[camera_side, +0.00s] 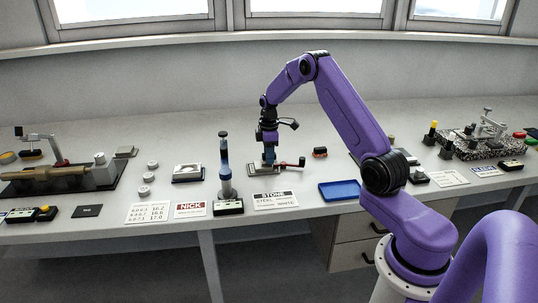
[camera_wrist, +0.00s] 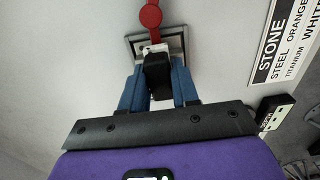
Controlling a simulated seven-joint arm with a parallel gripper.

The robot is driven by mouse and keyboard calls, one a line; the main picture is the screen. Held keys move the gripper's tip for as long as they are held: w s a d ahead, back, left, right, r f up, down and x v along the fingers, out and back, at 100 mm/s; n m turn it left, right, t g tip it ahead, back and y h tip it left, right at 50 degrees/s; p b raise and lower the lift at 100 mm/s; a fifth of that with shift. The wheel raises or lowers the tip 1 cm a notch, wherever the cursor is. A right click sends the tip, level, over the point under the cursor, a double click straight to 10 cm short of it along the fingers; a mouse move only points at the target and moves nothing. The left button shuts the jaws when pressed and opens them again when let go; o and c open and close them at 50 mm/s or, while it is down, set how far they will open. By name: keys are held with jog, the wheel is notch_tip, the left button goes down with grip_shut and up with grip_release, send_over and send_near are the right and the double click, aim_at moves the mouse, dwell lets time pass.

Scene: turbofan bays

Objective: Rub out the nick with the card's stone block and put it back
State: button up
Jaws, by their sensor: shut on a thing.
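My gripper (camera_wrist: 160,85) points down, its blue fingers closed on a black block (camera_wrist: 157,72). A pale edge shows at the block's far end; whether this is the stone is hard to tell. The block is at a grey square-framed plate (camera_wrist: 178,43), and contact is unclear. In the side view my gripper (camera_side: 268,164) is low over the bench at this plate. The STONE card (camera_side: 275,201) lists steel orange and titanium white; it also shows in the wrist view (camera_wrist: 285,40). The NICK card (camera_side: 190,210) lies to its left. I cannot make out the nick.
A red-ended bar (camera_wrist: 150,15) sits at the plate's far edge. A blue and black upright tool (camera_side: 225,170) stands just left of my gripper. A red and black block (camera_side: 320,153) lies to the right. A blue tray (camera_side: 339,190) is at the front, with bare bench around it.

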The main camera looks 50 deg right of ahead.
aim_at(258, 164)
jog(key=shift+f, duration=0.35)
dwell(1.0)
jog(key=shift+w+a, duration=0.1)
jog(key=shift+a, duration=0.05)
jog(key=shift+w+a, duration=0.7)
jog(key=shift+w+a, duration=0.75)
jog(key=shift+s+d, duration=0.1)
jog(key=shift+s+d, duration=0.7)
jog(key=shift+d, duration=0.05)
jog(key=shift+s+d, duration=0.1)
jog(key=shift+s+d, duration=0.65)
